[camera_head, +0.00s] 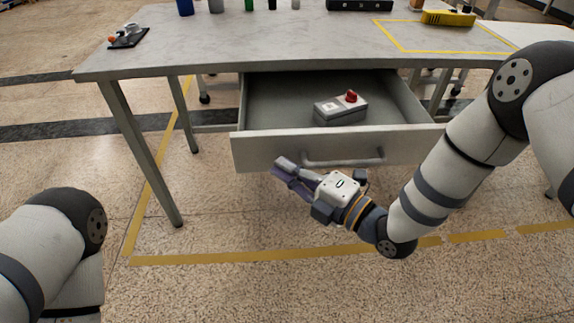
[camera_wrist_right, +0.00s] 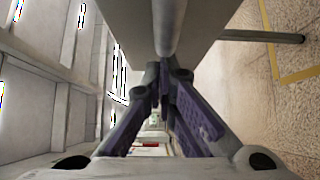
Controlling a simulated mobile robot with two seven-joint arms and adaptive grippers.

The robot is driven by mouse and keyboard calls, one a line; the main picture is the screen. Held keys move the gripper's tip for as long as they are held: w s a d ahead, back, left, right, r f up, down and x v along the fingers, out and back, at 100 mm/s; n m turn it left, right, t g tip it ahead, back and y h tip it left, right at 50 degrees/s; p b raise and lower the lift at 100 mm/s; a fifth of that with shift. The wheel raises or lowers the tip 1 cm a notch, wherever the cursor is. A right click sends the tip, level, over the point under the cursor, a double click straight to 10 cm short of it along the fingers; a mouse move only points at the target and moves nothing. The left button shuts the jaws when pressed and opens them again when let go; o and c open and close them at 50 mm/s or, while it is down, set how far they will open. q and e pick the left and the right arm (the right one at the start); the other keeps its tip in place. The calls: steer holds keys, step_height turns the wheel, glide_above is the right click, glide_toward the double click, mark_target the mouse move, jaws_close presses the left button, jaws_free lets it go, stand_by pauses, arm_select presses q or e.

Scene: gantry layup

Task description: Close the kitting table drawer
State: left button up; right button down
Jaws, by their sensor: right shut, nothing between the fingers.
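The drawer (camera_head: 258,150) hangs under the kitting table (camera_head: 280,40) and is pulled well out, its inside showing from above. Its grey front panel carries a bar handle (camera_head: 345,160). A grey box with a red button (camera_head: 342,107) lies inside the drawer. My right gripper (camera_head: 281,168) is at the lower left part of the front panel, left of the handle, with its fingers shut and empty. I cannot tell whether it touches the panel. In the right wrist view, the purple-padded fingers (camera_wrist_right: 163,82) meet below a grey bar. My left gripper is out of view.
On the tabletop are a small dark tray with parts (camera_head: 128,37), several bottles along the back, and a yellow tool (camera_head: 448,17) near a yellow taped outline. A table leg (camera_head: 140,150) stands left of the drawer. The floor in front is clear, with yellow tape.

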steer(key=shift+w, duration=0.4)
